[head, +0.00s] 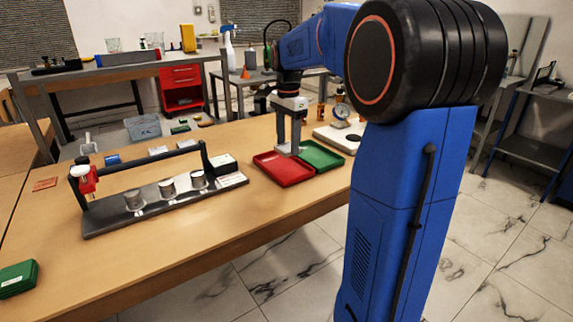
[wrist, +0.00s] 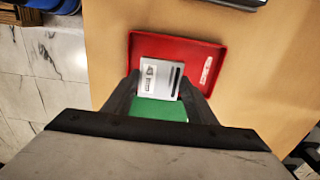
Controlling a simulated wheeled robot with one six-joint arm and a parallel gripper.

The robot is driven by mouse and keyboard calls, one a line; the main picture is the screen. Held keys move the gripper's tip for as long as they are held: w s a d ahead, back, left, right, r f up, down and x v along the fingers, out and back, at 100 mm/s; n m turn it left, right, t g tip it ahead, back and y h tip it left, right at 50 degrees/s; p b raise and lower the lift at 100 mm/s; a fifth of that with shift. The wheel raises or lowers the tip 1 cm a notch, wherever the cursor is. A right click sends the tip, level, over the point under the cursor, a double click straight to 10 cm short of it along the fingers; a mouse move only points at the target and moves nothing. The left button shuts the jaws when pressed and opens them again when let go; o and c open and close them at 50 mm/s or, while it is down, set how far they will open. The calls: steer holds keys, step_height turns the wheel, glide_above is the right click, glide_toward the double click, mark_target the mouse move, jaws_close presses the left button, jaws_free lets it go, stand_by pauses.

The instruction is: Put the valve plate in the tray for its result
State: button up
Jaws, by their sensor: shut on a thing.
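The valve plate (wrist: 158,78) is a pale grey plate with a dark slot and a small marking, seen in the wrist view between my fingers. My gripper (wrist: 158,98) is shut on it. In the head view my gripper (head: 289,150) points down over the inner edges of the two trays. The red tray (head: 277,176) is on the left and the green tray (head: 322,160) on the right, side by side. In the wrist view the plate overlaps the red tray (wrist: 200,55), with the green tray (wrist: 160,110) showing nearer me. I cannot tell the plate's height above them.
A dark rig (head: 160,205) with several metal cylinders, a long bar and a red clamp (head: 84,180) stands left of the trays. A dial gauge (head: 340,112) on a pale base stands behind the green tray. A green case (head: 18,278) lies front left. Bare wood lies before the trays.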

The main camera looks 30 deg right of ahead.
mark_target(287, 172)
steer(key=shift+f, duration=3.6)
steer(key=shift+f, duration=0.1)
steer(key=o, duration=1.2)
steer(key=shift+c, duration=0.2)
